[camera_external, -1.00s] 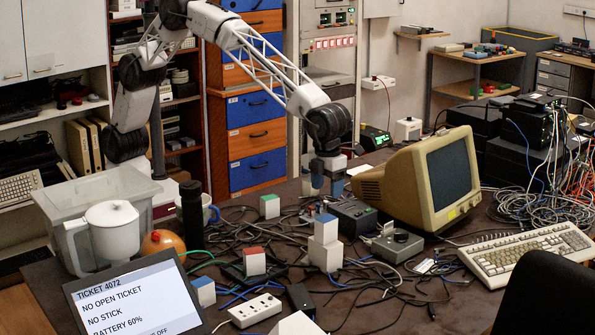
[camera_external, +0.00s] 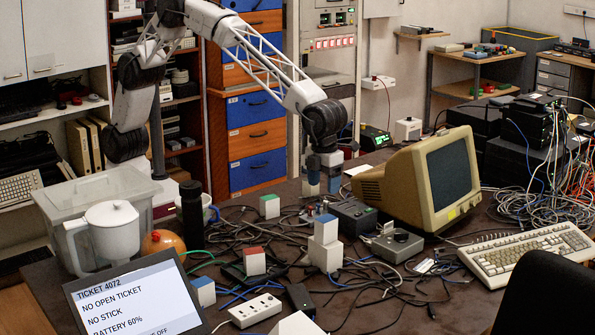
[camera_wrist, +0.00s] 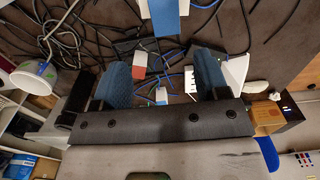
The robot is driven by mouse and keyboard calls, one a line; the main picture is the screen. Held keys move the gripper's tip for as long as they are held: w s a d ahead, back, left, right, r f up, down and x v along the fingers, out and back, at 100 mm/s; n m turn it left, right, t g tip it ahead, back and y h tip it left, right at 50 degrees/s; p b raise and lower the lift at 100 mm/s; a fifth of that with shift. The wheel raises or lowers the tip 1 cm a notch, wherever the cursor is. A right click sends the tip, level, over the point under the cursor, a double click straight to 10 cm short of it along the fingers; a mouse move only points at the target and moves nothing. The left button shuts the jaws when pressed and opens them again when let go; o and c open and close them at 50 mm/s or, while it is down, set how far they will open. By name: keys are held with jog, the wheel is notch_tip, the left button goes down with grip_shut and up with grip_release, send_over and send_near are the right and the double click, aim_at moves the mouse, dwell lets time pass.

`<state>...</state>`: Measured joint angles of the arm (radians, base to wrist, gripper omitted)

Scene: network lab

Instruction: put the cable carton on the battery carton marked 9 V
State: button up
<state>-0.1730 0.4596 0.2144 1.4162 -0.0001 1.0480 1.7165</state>
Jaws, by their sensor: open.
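Several small white cartons with coloured tops stand on the dark table; no marks on them are readable, so I cannot tell which is the cable carton or the 9 V battery carton. One has a green top (camera_external: 269,206), one a red top (camera_external: 254,262), one a blue top (camera_external: 204,292). A blue-topped carton (camera_external: 326,229) sits on a larger white block (camera_external: 325,254). My gripper (camera_external: 323,187) is open at the back of the table, behind this stack. In the wrist view its blue fingers (camera_wrist: 163,80) are apart, with the red-topped carton (camera_wrist: 139,65) seen between them.
Loose cables cover much of the table. A power strip (camera_external: 254,311), a mug (camera_external: 211,213), a black bottle (camera_external: 191,209) and a screen (camera_external: 135,300) are nearer or left.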

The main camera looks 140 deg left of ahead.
jog(key=s+d+r+n, duration=0.35)
jog(key=s+r, duration=0.25)
jog(key=s, duration=0.4)
jog(key=s+d+r+n+t, duration=0.15)
jog(key=s+d+r, duration=0.3)
jog(key=s, duration=0.45)
jog(key=s+d+r+n, duration=0.3)
jog(key=s+r, duration=0.4)
jog(key=s, duration=0.3)
jog(key=s+d+f+n, duration=0.1)
jog(key=s+d+n, duration=0.1)
jog(key=s, duration=1)
jog(key=s+d+f+n, duration=0.2)
jog(key=s+n, duration=0.2)
jog(key=s, duration=0.8)
jog(key=s+d+f+n+t, duration=0.1)
jog(key=s+d+f+n, duration=0.1)
jog(key=s, duration=1)
jog(key=shift+s+n, duration=0.3)
jog(key=shift+n, duration=0.4)
